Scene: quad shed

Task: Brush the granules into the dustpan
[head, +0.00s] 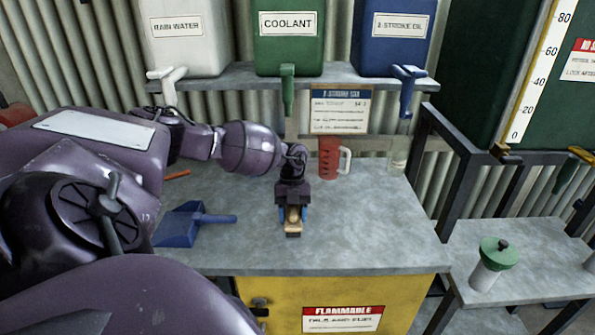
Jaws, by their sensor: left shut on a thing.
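The blue dustpan (178,227) lies on the grey bench at the left, its handle pointing right. My left gripper (293,212) is low over the middle of the bench, right of the dustpan and apart from it. It is shut on a small tan, wooden-looking thing, probably the brush (293,229), mostly hidden by the fingers. I cannot make out bristles or whether it touches the bench. I cannot make out any granules. My right gripper is not in view.
A red jug (329,158) stands behind the gripper, and a clear container (397,161) stands farther right. An orange stick (177,175) lies behind the dustpan. Labelled tanks with taps, including the coolant tank (288,50), sit above. The bench's right part (385,225) is clear.

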